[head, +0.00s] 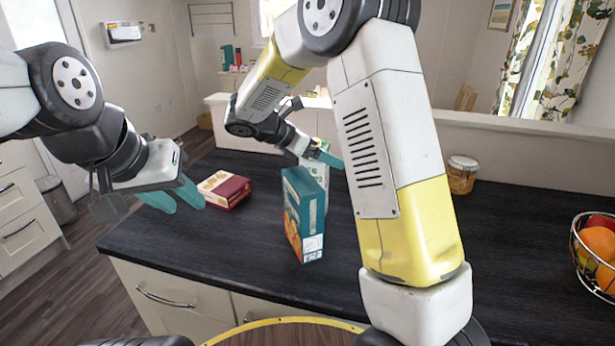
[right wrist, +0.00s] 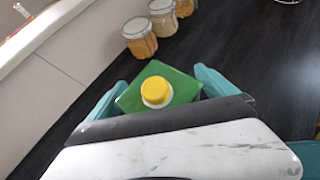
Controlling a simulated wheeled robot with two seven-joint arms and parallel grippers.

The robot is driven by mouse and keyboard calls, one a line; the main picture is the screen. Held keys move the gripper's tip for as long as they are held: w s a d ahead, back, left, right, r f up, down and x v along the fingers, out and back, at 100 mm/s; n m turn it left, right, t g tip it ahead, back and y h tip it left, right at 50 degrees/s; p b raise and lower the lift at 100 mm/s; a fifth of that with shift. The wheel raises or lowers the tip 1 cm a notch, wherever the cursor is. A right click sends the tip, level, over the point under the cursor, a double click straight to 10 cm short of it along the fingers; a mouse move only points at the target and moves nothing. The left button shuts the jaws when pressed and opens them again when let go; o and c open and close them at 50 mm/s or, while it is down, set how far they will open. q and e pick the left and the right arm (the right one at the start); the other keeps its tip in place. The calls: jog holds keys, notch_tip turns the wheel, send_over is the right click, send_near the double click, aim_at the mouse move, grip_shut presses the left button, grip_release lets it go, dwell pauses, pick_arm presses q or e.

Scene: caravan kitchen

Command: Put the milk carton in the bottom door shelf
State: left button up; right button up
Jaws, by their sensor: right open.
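The milk carton (head: 322,172) stands upright on the dark counter in the head view, partly hidden behind a teal box. In the right wrist view its green top and yellow cap (right wrist: 156,91) show from above. My right gripper (right wrist: 153,92) is open, with one teal finger on each side of the carton's top; I cannot tell whether they touch it. In the head view my left gripper (head: 188,207) is open and empty, left of a red box over the counter's left end. The bottom door shelf is not in view.
The teal box (head: 302,215) stands in front of the carton. The red and cream box (head: 224,190) lies to its left. A jar (head: 462,175) and a wire fruit basket (head: 597,255) are to the right. Several jars (right wrist: 140,37) show in the right wrist view.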

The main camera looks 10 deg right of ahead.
jog(key=c, duration=2.1)
jog(key=shift+r, duration=0.1)
grip_shut()
jog(key=shift+r, duration=0.1)
